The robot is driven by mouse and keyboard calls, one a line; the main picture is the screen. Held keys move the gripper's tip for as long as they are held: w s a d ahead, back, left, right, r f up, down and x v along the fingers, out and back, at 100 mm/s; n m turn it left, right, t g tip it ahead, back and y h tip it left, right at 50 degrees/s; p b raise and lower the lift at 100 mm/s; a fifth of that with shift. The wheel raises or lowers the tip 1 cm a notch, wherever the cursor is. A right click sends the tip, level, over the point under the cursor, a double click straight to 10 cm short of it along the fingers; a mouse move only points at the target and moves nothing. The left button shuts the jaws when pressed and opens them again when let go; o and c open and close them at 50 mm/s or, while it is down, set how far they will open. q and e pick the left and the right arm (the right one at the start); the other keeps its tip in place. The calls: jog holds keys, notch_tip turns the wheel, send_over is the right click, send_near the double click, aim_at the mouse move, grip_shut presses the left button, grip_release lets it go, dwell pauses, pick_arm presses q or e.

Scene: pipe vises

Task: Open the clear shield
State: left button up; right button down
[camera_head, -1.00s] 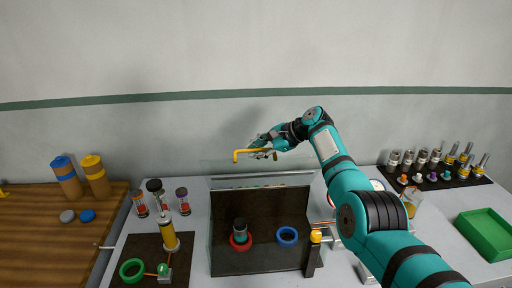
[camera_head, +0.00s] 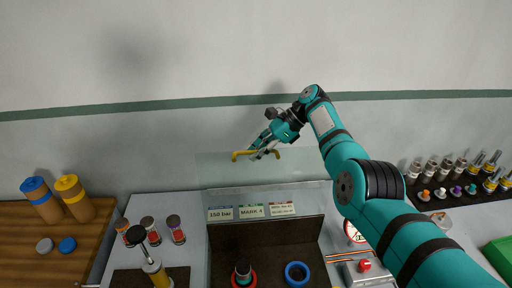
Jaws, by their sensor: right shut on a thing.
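The clear shield (camera_head: 225,180) is a faint transparent pane standing up behind the dark bay in the middle of the bench. A yellow bar handle (camera_head: 241,155) runs along its top edge. My right gripper (camera_head: 262,152) is shut on this handle near its middle, its arm coming in from the right. The dark bay (camera_head: 265,235) below is uncovered at the front. It holds a red ring with a dark-topped cylinder (camera_head: 243,272) in it, and a blue ring (camera_head: 297,273). My left gripper is not in view.
Labels reading "150 bar" (camera_head: 220,213) and "MARK 4" (camera_head: 251,212) show at the bay's back. Several small canisters (camera_head: 150,231) stand left of it. A control box with a red button (camera_head: 365,266) is at the right. Several fittings (camera_head: 455,170) stand far right.

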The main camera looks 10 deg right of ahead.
jog(key=shift+r, duration=0.1)
dwell(0.3)
jog(key=c, duration=1.6)
grip_release()
jog(key=shift+s, duration=0.1)
jog(key=shift+c, duration=0.2)
jog(key=shift+d+r, duration=0.1)
jog(key=v, duration=0.7)
jog(key=shift+d+r, duration=0.1)
jog(key=shift+r, duration=0.05)
